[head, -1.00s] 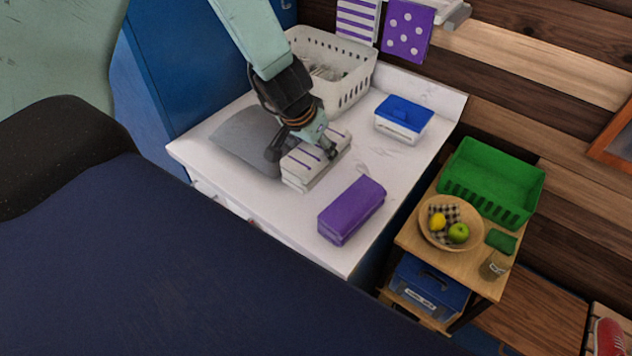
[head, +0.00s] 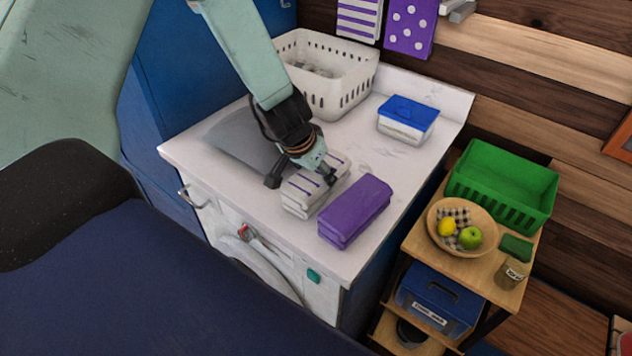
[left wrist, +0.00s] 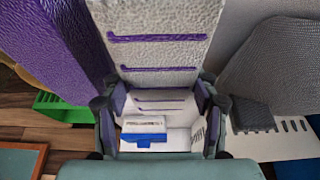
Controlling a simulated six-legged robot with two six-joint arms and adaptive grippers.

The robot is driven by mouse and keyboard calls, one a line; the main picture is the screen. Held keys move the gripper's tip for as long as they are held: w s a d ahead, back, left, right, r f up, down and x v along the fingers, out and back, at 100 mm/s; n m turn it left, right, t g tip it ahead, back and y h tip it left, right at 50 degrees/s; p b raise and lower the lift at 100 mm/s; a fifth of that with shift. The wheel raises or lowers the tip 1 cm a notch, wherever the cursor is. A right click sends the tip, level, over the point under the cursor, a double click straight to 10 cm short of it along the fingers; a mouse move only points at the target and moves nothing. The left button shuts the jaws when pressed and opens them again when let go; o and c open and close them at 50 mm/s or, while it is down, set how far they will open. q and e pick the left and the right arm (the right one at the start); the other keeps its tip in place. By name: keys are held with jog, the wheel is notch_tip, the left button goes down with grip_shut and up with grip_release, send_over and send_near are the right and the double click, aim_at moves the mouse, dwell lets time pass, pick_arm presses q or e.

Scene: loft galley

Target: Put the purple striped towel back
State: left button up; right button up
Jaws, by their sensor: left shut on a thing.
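The folded white towel with purple stripes (head: 306,197) is over the white counter top, left of the folded plain purple towel (head: 355,211). My left gripper (head: 301,179) is shut on the striped towel from above. In the left wrist view the striped towel (left wrist: 160,50) shows between the fingers, with the purple towel (left wrist: 65,50) close beside it. I cannot tell whether the striped towel touches the counter. A striped cloth (head: 359,18) and a dotted purple cloth (head: 409,25) hang on the wall. My right gripper is not in view.
A white basket (head: 345,88) and a blue-lidded box (head: 407,120) stand at the counter's back. A grey sloped piece (head: 238,138) lies left of my gripper. A wooden stand at right bears a green crate (head: 503,186) and a fruit bowl (head: 437,240). The counter's right side is mostly clear.

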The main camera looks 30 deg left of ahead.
pick_arm(q)
jog(key=shift+w+a+f, duration=0.1)
jog(key=shift+w+f, duration=0.05)
jog(key=shift+f, duration=0.5)
jog(key=shift+s+d+r, duration=0.2)
jog(key=shift+f, duration=0.15)
jog(key=o, duration=1.1)
jog(key=shift+w+a+f, duration=0.1)
jog(key=shift+w+a, duration=0.05)
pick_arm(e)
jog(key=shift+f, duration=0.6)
